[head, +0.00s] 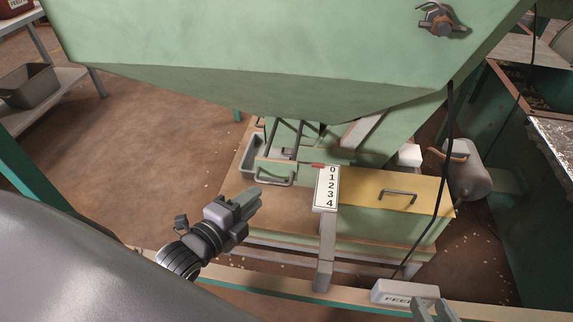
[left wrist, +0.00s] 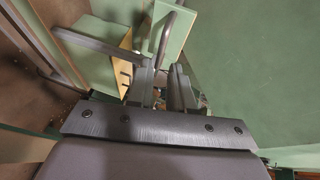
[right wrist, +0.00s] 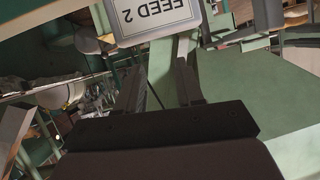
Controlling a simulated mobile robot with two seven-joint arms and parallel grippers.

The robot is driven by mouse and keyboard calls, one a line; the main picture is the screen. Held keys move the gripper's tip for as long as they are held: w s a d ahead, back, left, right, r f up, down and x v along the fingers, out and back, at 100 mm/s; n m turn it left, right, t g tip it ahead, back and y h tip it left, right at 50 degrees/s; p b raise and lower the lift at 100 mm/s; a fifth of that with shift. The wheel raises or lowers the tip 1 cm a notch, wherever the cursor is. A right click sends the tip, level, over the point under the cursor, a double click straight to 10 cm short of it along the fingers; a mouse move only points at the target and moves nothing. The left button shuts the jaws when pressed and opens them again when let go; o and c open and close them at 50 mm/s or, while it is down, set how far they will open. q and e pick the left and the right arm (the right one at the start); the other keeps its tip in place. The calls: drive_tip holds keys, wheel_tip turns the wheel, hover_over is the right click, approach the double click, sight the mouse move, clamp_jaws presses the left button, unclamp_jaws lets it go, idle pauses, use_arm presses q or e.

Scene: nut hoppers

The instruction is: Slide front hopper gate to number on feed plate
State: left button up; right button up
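The front hopper gate (head: 262,168) is a green slide under the hopper, with a grey bar handle (head: 275,180). A white scale (head: 326,187) numbered 0 to 4 stands just right of it, with a red marker (head: 318,165) at the 0 end. The feed plate (head: 405,291) lies on the front rail; in the right wrist view it reads "FEED 2" (right wrist: 155,18), upside down. My right gripper (head: 434,306) is open beside the feed plate.
The large green hopper (head: 240,60) hangs over the gate. A yellow-topped box (head: 385,190) with its own handle is right of the scale. A black cable (head: 447,140) hangs in front of it. Open floor (head: 150,150) lies to the left.

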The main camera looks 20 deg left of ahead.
sight(270, 184)
use_arm(q)
drive_tip(key=shift+w+d+f, duration=0.1)
drive_tip(key=shift+w, duration=0.45)
drive_tip(key=shift+b+x, duration=1.2)
drive_tip(key=shift+x, duration=2.05)
use_arm(e)
drive_tip(key=shift+w+a+f+m+y, duration=0.15)
drive_tip(key=shift+w+a+y, duration=0.15)
drive_tip(key=shift+a, duration=0.25)
drive_tip(key=shift+w+a+f+m+y, duration=0.2)
drive_tip(key=shift+a+y, duration=0.1)
drive_tip(key=shift+a, duration=0.25)
use_arm(q)
clamp_jaws()
drive_tip(key=shift+s, duration=0.1)
use_arm(e)
drive_tip(key=shift+r, duration=0.15)
